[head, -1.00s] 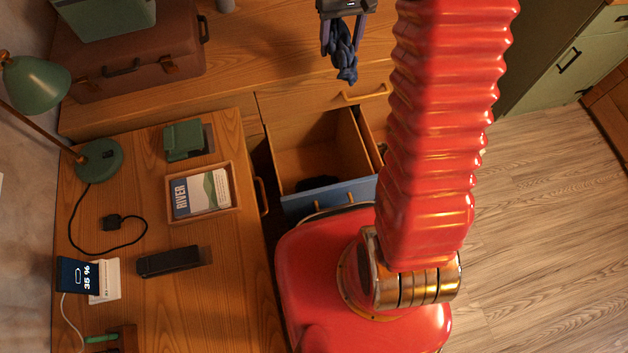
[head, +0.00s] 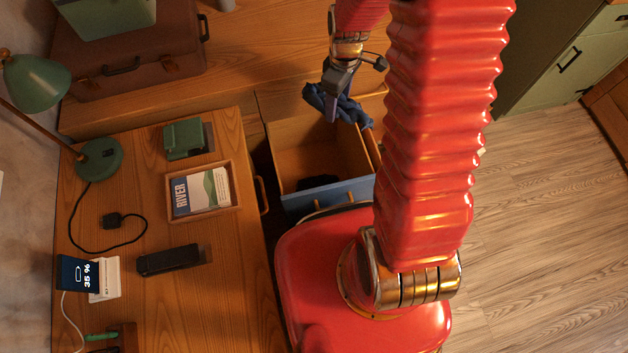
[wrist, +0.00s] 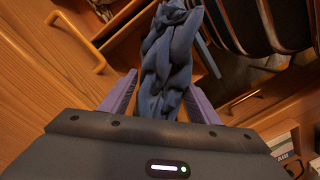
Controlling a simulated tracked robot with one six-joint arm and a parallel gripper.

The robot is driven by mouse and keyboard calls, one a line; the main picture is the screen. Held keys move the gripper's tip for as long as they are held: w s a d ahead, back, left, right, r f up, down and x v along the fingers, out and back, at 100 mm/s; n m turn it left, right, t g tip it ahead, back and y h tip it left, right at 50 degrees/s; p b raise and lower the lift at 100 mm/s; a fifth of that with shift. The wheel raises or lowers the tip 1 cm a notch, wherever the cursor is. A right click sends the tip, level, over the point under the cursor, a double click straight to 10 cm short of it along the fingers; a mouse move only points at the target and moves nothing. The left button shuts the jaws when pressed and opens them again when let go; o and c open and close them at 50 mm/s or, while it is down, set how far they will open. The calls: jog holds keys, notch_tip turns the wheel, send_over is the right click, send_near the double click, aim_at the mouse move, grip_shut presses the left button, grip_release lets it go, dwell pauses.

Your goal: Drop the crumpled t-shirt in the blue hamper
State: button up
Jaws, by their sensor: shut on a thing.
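The crumpled t-shirt (head: 353,112) is dark blue. My gripper (head: 334,108) is shut on it, and the cloth bulges out on both sides of the fingers. In the wrist view the t-shirt (wrist: 168,62) hangs in folds between the purple fingers of my gripper (wrist: 165,84).
A brown suitcase (head: 135,60) sits on the wooden surface behind. Open floor (head: 545,220) lies right.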

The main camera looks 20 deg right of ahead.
aim_at(340, 115)
jog(key=s+f+n, duration=0.2)
jog(key=shift+s+n, duration=0.35)
jog(key=shift+n, duration=0.05)
jog(key=w+a+f+m, duration=0.2)
jog(key=w+a+f, duration=0.1)
jog(key=f, duration=0.6)
jog(key=w+a+f+m, duration=0.2)
jog(key=f, duration=0.7)
jog(key=w+a+f+m, duration=0.2)
jog(key=w+a+f, duration=0.1)
jog(key=f, duration=0.6)
jog(key=d+f+m, duration=0.2)
jog(key=f, duration=0.8)
jog(key=d+f+m, duration=0.2)
jog(key=f, duration=0.8)
jog(key=shift+d+f+m, duration=0.15)
jog(key=shift+f+m, duration=0.05)
jog(key=shift+m, duration=0.2)
jog(key=shift+w+f, duration=0.1)
jog(key=shift+f, duration=3.05)
